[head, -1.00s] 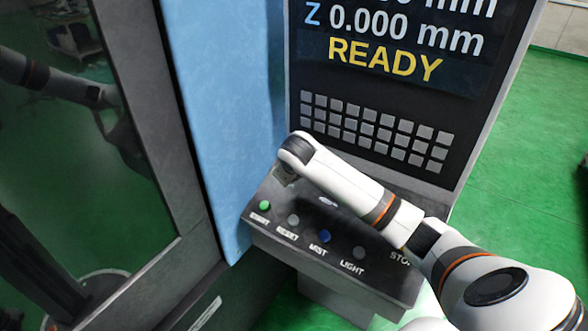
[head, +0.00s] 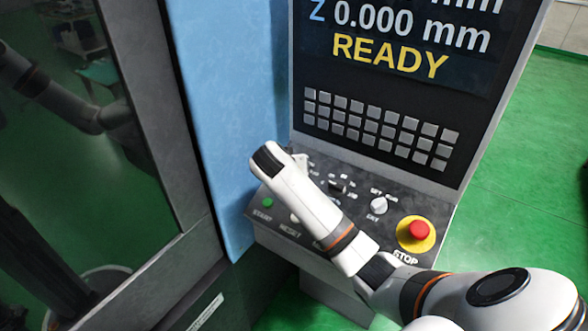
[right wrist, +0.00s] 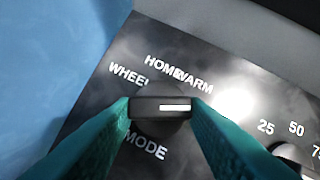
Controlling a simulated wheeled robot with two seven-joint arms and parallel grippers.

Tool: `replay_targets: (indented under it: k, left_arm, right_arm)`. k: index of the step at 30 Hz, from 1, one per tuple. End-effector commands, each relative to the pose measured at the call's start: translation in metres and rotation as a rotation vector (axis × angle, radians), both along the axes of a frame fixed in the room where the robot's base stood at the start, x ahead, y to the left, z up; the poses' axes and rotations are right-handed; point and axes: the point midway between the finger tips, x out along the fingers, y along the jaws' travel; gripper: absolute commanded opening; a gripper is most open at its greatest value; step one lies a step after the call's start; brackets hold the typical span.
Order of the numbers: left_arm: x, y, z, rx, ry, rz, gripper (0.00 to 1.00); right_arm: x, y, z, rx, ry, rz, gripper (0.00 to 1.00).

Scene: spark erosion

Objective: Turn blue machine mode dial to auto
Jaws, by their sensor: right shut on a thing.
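The mode dial (right wrist: 150,106) is a small black knob over the MODE label in the right wrist view. A white mark on it points to the right of the picture. WHEEL, HOME and WARM labels show around its upper side; no AUTO label is visible, and the right finger covers that side. My right gripper (right wrist: 160,110) has teal fingers shut on the knob from both sides. In the head view my right arm's white wrist hides the dial. My left gripper is not in view.
A keypad (head: 376,128) and a screen reading READY (head: 390,57) stand above. The blue machine wall (head: 225,90) rises close at left.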

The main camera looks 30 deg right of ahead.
Motion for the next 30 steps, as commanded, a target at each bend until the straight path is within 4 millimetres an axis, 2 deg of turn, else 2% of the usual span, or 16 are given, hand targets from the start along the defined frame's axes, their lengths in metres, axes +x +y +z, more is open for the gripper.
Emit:
replay_targets:
  k: [9,22,23,24,26,30]
  left_arm:
    - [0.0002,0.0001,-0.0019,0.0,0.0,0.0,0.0]
    - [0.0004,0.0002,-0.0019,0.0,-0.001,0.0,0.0]
    - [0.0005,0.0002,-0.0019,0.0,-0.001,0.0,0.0]
    - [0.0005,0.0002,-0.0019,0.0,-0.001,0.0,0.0]
    - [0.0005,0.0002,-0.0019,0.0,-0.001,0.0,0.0]
    - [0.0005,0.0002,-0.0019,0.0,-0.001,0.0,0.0]
  right_arm:
    - [0.0009,0.0006,0.0001,0.012,-0.031,-0.071,0.17]
    - [0.0009,0.0004,0.0004,0.014,-0.035,-0.078,0.17]
    - [0.001,0.0003,0.0003,0.014,-0.035,-0.078,0.45]
    - [0.0009,0.0003,0.0003,0.014,-0.035,-0.077,0.51]
    - [0.0009,0.0003,0.0003,0.014,-0.035,-0.077,0.61]
    - [0.0009,0.0005,0.0002,0.013,-0.034,-0.076,0.62]
